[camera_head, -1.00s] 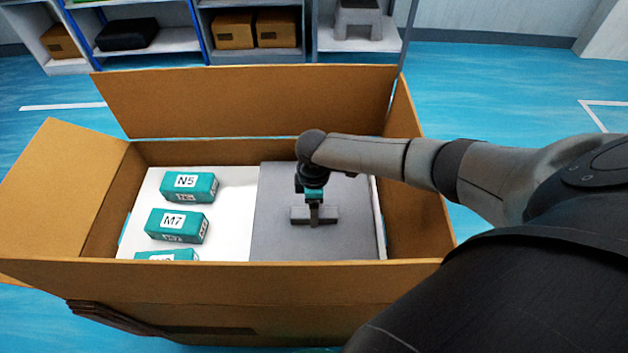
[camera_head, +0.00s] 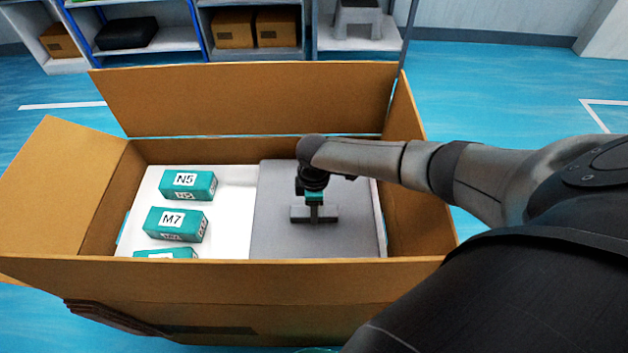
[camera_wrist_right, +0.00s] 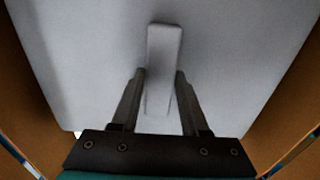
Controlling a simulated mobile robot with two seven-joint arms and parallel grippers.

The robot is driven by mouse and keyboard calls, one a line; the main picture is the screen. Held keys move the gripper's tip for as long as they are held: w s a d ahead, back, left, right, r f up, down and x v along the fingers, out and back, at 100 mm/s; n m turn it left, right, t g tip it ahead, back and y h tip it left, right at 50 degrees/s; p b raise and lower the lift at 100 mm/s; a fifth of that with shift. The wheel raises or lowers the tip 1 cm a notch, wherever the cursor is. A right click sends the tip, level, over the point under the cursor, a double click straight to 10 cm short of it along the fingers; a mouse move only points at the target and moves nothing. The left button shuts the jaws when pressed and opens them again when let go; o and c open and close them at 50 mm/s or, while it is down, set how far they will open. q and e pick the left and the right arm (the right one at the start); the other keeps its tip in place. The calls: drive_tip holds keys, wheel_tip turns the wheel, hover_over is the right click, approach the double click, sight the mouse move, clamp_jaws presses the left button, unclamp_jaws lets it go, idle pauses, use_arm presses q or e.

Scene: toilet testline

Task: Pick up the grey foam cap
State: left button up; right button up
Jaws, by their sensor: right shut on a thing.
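The grey foam cap (camera_head: 285,240) is a flat grey slab with a raised bar handle (camera_head: 328,214) in its middle. It covers the right part of the inside of the cardboard box. My right gripper (camera_head: 314,216) is above the cap with its fingers on either side of the handle, shut on it. In the right wrist view the handle (camera_wrist_right: 164,50) runs between the two fingers (camera_wrist_right: 158,90), and the cap (camera_wrist_right: 90,60) fills most of the picture. Whether there is a gap under the cap cannot be told clearly. My left gripper is not in view.
The open cardboard box (camera_head: 220,280) has its flaps spread, with a tall back flap (camera_head: 240,100) behind my gripper. Teal boxes labelled N5 (camera_head: 188,185) and M7 (camera_head: 176,225), and a partly hidden third (camera_head: 165,254), sit on white foam (camera_head: 235,210). Shelves stand behind.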

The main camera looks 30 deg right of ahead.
clamp_jaws()
idle(0.8)
wheel_tip(320, 180, up, 18)
drive_tip(key=p, duration=0.5)
drive_tip(key=shift+p, duration=0.35)
wheel_tip(320, 180, up, 20)
drive_tip(key=p, duration=2)
drive_tip(key=shift+p, duration=0.35)
